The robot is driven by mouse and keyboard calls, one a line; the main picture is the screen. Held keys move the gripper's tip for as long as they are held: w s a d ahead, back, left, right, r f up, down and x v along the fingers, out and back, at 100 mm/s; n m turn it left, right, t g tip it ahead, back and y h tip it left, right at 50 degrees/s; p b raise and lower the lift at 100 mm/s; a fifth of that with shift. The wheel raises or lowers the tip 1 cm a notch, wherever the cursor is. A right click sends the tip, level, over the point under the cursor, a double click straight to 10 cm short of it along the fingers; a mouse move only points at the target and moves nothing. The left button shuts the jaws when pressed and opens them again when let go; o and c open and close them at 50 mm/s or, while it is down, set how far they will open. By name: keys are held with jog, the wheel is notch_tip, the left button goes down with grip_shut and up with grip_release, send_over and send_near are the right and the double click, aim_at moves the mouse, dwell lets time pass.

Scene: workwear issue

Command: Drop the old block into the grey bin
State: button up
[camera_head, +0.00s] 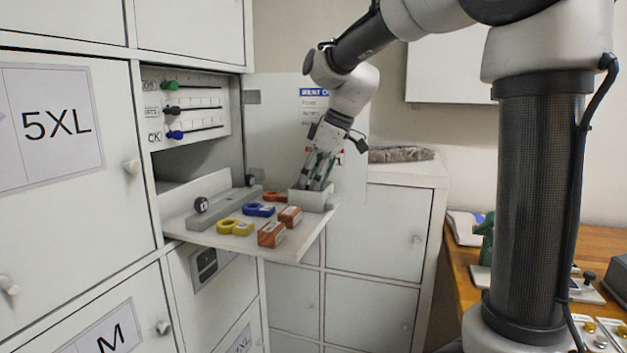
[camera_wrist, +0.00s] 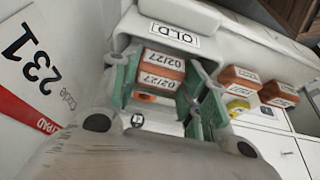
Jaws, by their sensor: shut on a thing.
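My gripper (camera_head: 318,178) points down at the small grey bin (camera_head: 309,203), at the back right of the pull-out shelf. Its lower end meets the bin's opening in the head view. In the wrist view, the green fingers of my gripper (camera_wrist: 158,78) are shut on an orange block (camera_wrist: 163,66) with white labels reading 02/27. The bin's OLD label (camera_wrist: 170,33) shows just beyond the block. The head view hides the held block, and I cannot tell how deep it sits in the bin.
Two orange blocks (camera_head: 272,234) (camera_head: 290,216) stand on the shelf (camera_head: 285,250) left of the bin. Yellow (camera_head: 235,227), blue (camera_head: 258,210) and orange (camera_head: 275,196) ring-ended pieces lie near them. A long grey holder (camera_head: 225,208) is at the left. White lockers surround the shelf.

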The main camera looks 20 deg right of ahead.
jog(key=shift+f, duration=0.55)
jog(key=o, duration=0.6)
jog(key=shift+r, duration=0.35)
jog(key=v, duration=1.1)
jog(key=s+d+f+m+h, duration=0.1)
jog(key=s+d+f+m, duration=0.2)
jog(key=s+f, duration=0.2)
jog(key=s+d+f+m+t+h, duration=0.1)
jog(key=s+d+f+m, duration=0.3)
jog(key=s, duration=0.7)
jog(key=s+d+f+m+h, duration=0.1)
jog(key=s+d+f+m, duration=0.2)
jog(key=s+f, duration=0.3)
jog(key=shift+s+d+f+m+t+h, duration=0.15)
jog(key=shift+s+d+m+t, duration=0.1)
jog(key=shift+s, duration=0.25)
jog(key=shift+s+d+f+m+t+h, duration=0.1)
jog(key=shift+s+d+m+t+h, duration=0.1)
jog(key=shift+s, duration=0.3)
